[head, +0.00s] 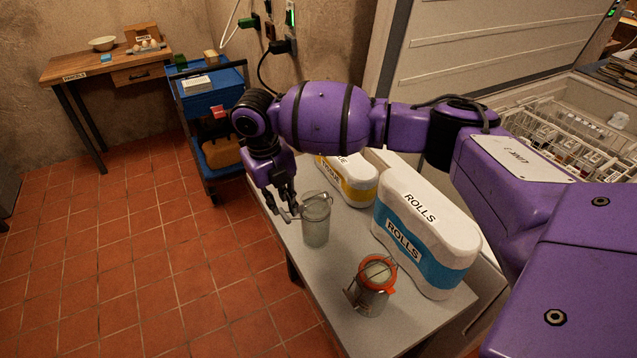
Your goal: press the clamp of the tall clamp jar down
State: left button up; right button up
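The tall clamp jar (316,226) is a clear, greenish glass jar standing upright on the grey table. Its lid and wire are near its top, but too small to tell whether the clamp is up or down. My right gripper (283,208) points downward just left of the jar's top. Its dark fingertips are close to the rim; I cannot tell whether they touch it. The gap between the fingers is unclear. My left gripper is out of view.
A shorter clamp jar (372,296) with an orange seal and wire stands nearer on the grey table (421,318). A blue-banded ROLLS container (424,235) and a yellow-banded container (349,180) stand to the right. A blue cart (214,92) stands behind, left.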

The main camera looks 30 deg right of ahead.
jog(key=shift+d+f, duration=0.1)
jog(key=shift+f, duration=1.1)
grip_shut()
jog(key=shift+w, duration=0.1)
